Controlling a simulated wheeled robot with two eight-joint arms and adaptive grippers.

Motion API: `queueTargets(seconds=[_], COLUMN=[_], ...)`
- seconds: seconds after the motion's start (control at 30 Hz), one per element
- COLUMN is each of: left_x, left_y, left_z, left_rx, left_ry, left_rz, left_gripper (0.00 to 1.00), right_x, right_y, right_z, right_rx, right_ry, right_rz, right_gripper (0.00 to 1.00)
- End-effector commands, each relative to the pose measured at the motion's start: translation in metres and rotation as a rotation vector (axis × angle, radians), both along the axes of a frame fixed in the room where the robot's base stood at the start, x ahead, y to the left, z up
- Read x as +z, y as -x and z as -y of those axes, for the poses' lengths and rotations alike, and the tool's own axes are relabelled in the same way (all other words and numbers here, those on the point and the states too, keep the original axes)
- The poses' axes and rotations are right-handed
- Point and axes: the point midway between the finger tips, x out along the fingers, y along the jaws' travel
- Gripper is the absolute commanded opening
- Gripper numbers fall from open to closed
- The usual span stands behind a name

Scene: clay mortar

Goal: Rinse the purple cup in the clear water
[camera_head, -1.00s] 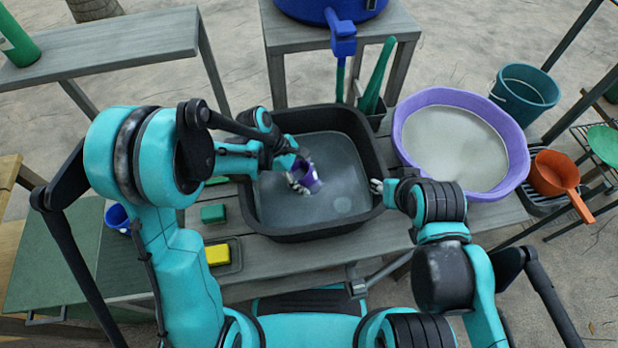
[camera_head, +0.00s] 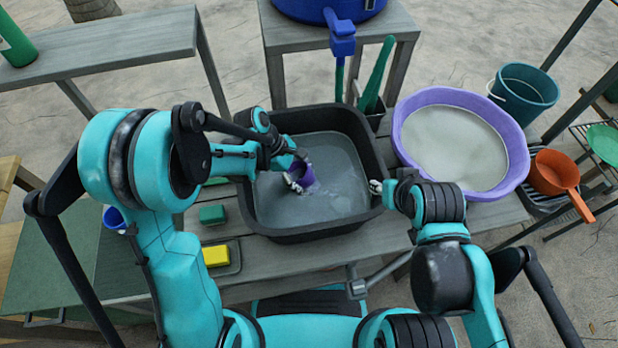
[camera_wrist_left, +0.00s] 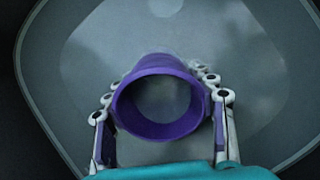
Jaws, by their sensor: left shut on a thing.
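The purple cup (camera_head: 299,175) is held in my left gripper (camera_head: 297,179), low over or in the water of the black basin (camera_head: 258,213). The basin's grey water (camera_head: 335,165) has a pale streak by the cup. In the left wrist view, the cup (camera_wrist_left: 160,65) sits between the two fingers of the left gripper (camera_wrist_left: 160,100), its round rim facing the camera. Its inside looks grey; I cannot tell whether it holds water. My right gripper (camera_head: 376,187) is at the basin's right rim; its fingers are too small to judge.
A purple tub (camera_head: 518,160) with cloudy pale water stands right of the basin. A green sponge (camera_head: 212,214) and a yellow sponge (camera_head: 217,255) lie left of it. A blue tank with a tap (camera_head: 342,42) stands behind. An orange scoop (camera_head: 556,172) is far right.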

Motion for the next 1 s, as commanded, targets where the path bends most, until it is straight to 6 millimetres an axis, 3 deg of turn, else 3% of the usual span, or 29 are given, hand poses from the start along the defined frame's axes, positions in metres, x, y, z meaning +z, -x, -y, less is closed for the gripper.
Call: queueTargets(seconds=[0.4,0.8,1.0], left_x=[0.0,0.0,0.0], left_y=[0.0,0.0,0.0], left_z=[0.026,0.001,0.006], left_rx=[-0.002,0.001,-0.002], left_ry=[0.0,0.0,0.0], left_rz=[0.0,0.0,0.0], left_gripper=[0.26,0.26,0.26], right_x=[-0.002,-0.003,-0.004], right_y=[0.0,0.0,0.0], right_z=[0.0,0.0,0.0], right_rx=[0.0,0.0,0.0], right_ry=[0.0,0.0,0.0], right_rz=[0.0,0.0,0.0], right_gripper=[0.4,0.4,0.4])
